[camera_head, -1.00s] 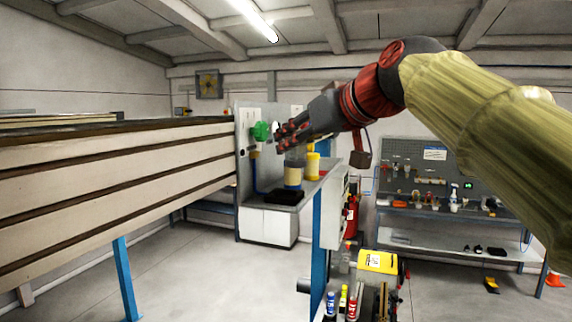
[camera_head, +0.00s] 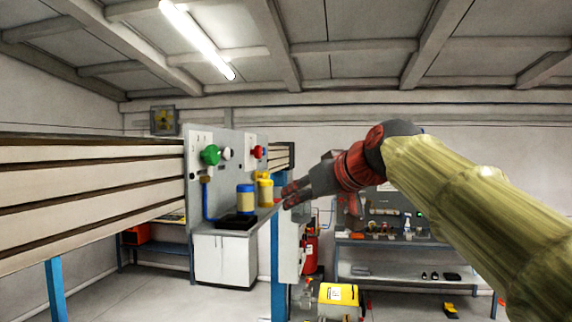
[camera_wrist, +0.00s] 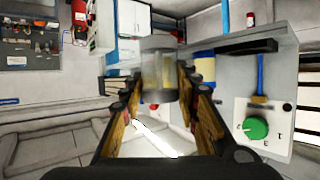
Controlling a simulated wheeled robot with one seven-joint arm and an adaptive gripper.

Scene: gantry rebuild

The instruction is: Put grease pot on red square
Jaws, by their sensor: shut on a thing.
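My gripper (camera_head: 289,194) is out to the right of the jars on the grey shelf in the head view. In the wrist view, my gripper (camera_wrist: 160,95) is shut on a see-through greyish pot (camera_wrist: 158,68), which I take to be the grease pot. It sits between the two fingers, off the shelf. In the head view I cannot make out the held pot clearly at the fingertips. I cannot pick out the red square for certain in either present view; the fingers may hide part of the shelf.
A blue-lidded jar (camera_head: 245,198), a yellow bottle (camera_head: 265,190) and a black tray (camera_head: 236,222) are on the shelf. Behind them stands a grey panel with a green knob (camera_head: 210,155) and a red knob (camera_head: 259,152). A blue post (camera_head: 279,250) is at the shelf's right end.

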